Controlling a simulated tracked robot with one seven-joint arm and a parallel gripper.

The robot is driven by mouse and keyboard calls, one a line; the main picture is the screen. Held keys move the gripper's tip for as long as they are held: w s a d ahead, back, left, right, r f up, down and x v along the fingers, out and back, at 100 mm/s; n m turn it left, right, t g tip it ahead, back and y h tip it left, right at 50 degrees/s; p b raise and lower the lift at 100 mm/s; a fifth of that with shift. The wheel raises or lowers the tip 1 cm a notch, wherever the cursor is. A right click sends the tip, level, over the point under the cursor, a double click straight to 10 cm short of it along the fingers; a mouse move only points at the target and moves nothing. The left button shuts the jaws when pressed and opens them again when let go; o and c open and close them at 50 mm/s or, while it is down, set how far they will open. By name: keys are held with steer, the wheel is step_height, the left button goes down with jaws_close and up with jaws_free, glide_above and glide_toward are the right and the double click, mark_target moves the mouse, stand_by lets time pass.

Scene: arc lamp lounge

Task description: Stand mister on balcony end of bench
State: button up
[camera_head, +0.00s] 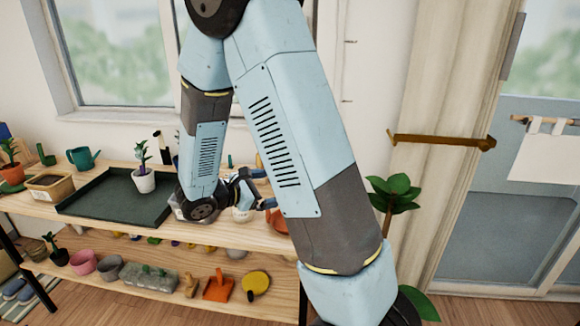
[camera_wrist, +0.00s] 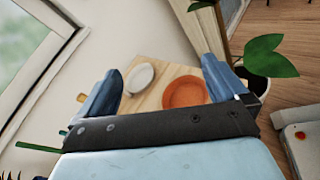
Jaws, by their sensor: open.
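The wooden bench (camera_head: 110,172) runs along the wall under the window, and its right end lies toward the glazed door. My gripper (camera_head: 265,188) is above that right end, with its fingers apart. In the wrist view my gripper (camera_wrist: 160,65) is open, and nothing is held between the fingers. A white round thing (camera_wrist: 140,78) stands on the bench beyond the fingers, beside an orange dish (camera_wrist: 185,92). I cannot tell whether it is the mister. A dark-topped pale item (camera_head: 163,148) stands at the back of the bench, partly hidden by my arm.
A dark green tray (camera_head: 110,200), a white potted plant (camera_head: 144,178) and a teal watering can (camera_head: 83,158) fill the bench's left part. The lower shelf holds pots, an orange dustpan (camera_head: 218,287) and other items. A leafy plant (camera_head: 393,195) stands just past the right end.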

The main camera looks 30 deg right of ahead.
steer(key=s+d+r+m+g+y, duration=0.3)
steer(key=s+r+m, duration=0.2)
steer(key=s, duration=0.2)
steer(key=s+a+r+m+t+y, duration=0.2)
steer(key=s+a+r+m+y, duration=0.1)
steer(key=s+r+m+y, duration=0.2)
steer(key=s+a+r+m+t+y, duration=0.3)
steer(key=s+r+m+y, duration=0.3)
steer(key=s, duration=0.3)
steer(key=shift+a+r+y, duration=0.35)
steer(key=shift+r+y, duration=0.05)
steer(key=shift+r, duration=0.4)
